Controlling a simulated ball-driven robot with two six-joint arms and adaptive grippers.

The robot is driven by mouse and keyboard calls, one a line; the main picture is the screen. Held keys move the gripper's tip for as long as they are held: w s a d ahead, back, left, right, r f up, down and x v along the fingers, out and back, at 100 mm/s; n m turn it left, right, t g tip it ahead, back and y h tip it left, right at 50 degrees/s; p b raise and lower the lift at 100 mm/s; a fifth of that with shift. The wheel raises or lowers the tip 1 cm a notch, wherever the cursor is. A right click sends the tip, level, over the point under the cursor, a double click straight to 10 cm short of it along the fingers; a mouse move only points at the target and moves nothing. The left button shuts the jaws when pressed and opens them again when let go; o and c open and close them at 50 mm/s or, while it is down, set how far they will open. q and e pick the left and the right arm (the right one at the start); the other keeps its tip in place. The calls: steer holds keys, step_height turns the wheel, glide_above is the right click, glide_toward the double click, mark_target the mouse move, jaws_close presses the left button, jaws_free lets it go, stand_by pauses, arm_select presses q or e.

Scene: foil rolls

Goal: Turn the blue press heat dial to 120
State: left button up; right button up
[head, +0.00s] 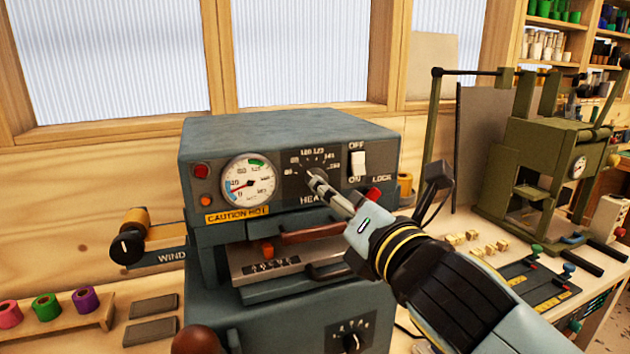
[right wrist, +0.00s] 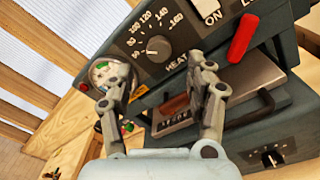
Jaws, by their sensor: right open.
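The blue-grey press (head: 280,135) stands on the bench in the middle of the head view. Its heat dial (right wrist: 159,47) is a dark round knob with numbers around it, above the word HEAT. A pale mark on the knob seems to point to the lower left, towards the low numbers, but it is too small to read exactly. My right gripper (head: 318,182) is in front of the dial, partly covering it in the head view. In the right wrist view its fingers (right wrist: 160,68) are spread wide and empty, with the dial beyond the gap between them. My left gripper is not in view.
A round gauge (head: 248,181) is left of the dial; a white ON/OFF switch (head: 358,163) and red lock lever (right wrist: 243,36) are to its right. A second, lower dial (head: 350,340) sits below. A green press (head: 540,150) stands at the right.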

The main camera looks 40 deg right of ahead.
steer(key=w, duration=0.5)
steer(key=shift+d+r+p, duration=0.1)
steer(key=shift+d+p, duration=0.25)
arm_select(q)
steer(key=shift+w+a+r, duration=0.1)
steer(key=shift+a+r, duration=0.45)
arm_select(e)
steer(key=shift+w+d, duration=0.2)
steer(key=shift+w, duration=0.4)
jaws_close()
steer(key=m+b, duration=0.1)
steer(key=m, duration=0.4)
steer(key=shift+m, duration=0.3)
arm_select(q)
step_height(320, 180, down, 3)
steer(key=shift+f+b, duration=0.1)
steer(key=shift+b, duration=0.95)
arm_select(e)
steer(key=m, duration=0.6)
steer(key=shift+f, duration=0.2)
steer(key=shift+m, duration=0.3)
